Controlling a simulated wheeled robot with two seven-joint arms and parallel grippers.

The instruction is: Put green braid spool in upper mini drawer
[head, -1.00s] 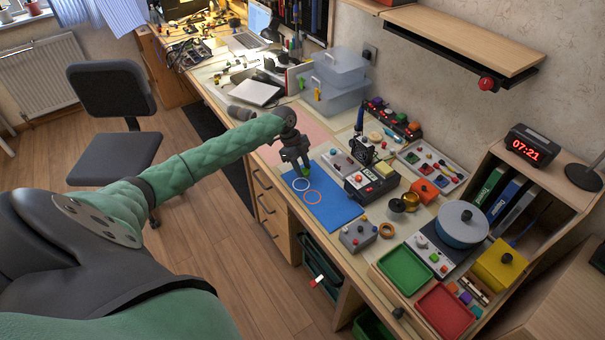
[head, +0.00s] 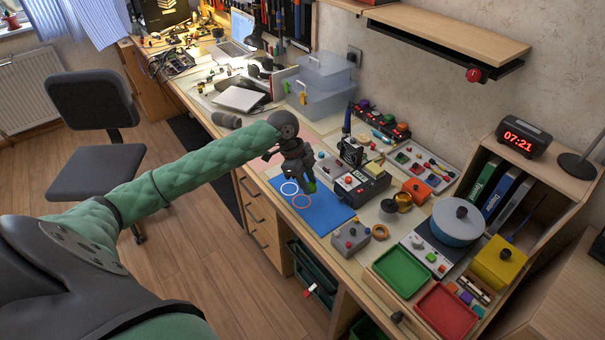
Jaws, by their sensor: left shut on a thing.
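My left gripper (head: 306,181) is shut on the green braid spool (head: 311,187). Only a small green part of the spool shows below the dark fingers. Gripper and spool appear over the blue mat (head: 325,212), near its far edge. They are just right of the white ring and above the orange ring printed on it. I cannot tell the exact height above the mat. I cannot clearly make out the upper mini drawer. My right gripper is not in view.
A dark box with buttons (head: 362,187) stands close right of the gripper. A grey button box (head: 350,239), a green tray (head: 400,266) and a red tray (head: 446,310) lie nearer. Clear plastic boxes (head: 325,88) stand behind. The mat's near part is bare.

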